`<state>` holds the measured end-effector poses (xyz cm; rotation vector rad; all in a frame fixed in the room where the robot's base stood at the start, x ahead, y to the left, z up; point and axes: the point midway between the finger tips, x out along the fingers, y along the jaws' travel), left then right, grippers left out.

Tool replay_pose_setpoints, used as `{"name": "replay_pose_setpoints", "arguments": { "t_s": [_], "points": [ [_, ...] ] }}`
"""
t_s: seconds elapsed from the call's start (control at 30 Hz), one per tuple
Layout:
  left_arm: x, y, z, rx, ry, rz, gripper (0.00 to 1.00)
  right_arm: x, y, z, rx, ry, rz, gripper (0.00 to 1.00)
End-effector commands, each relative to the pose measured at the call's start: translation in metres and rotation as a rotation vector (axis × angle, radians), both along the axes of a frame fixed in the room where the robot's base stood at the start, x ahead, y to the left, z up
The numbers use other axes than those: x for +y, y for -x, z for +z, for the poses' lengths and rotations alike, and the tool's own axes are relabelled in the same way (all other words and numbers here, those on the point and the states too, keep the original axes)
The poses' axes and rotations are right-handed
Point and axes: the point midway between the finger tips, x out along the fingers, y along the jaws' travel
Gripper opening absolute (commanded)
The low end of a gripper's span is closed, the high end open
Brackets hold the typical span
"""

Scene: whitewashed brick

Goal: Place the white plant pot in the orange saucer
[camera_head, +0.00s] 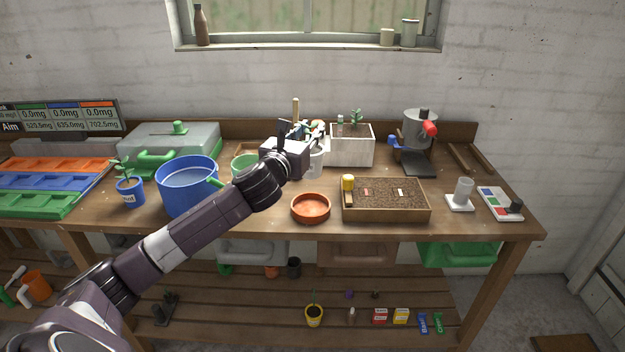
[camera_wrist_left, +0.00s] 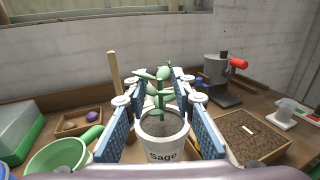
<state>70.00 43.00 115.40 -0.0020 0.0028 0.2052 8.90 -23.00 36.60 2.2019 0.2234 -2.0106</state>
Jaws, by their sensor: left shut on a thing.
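The white plant pot (camera_wrist_left: 163,145), labelled "Sage" and holding a leafy green plant, sits upright between the blue-padded fingers of my left gripper (camera_head: 303,140) in the left wrist view. My left gripper is shut on it. In the head view the pot (camera_head: 317,164) is partly hidden behind the gripper; I cannot tell if its base touches the table. The orange saucer (camera_head: 311,208) is empty near the table's front edge, in front of the pot and apart from it. My right gripper is not in view.
A soil tray (camera_head: 388,207) lies right of the saucer, with a whitewashed planter box (camera_head: 352,150) behind. Bare tabletop (camera_head: 262,217) shows between bucket and saucer.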

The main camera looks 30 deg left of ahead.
Motion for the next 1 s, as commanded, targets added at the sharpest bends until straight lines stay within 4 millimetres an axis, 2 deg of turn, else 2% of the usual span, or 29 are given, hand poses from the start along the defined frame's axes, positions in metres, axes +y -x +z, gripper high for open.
{"name": "replay_pose_setpoints", "arguments": {
  "t_s": [0.03, 0.1, 0.3, 0.53, 0.73, 1.0],
  "points": [
    [-0.001, 0.001, -0.017, 0.003, 0.006, 0.000, 0.00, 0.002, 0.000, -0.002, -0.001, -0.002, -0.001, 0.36],
    [0.000, 0.000, -0.035, 0.002, 0.006, 0.001, 0.00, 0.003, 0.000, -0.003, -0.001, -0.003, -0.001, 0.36],
    [0.000, 0.000, -0.072, -0.002, 0.003, 0.001, 0.00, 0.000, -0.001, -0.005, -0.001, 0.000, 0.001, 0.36],
    [0.000, 0.000, -0.088, -0.003, 0.000, 0.000, 0.00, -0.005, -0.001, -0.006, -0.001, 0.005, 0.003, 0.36],
    [0.000, 0.000, -0.117, -0.002, 0.004, 0.000, 0.00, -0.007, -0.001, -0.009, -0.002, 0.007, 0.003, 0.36],
    [0.000, 0.000, -0.119, -0.004, -0.002, -0.001, 0.00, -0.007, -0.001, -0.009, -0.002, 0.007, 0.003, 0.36]
  ]
}}
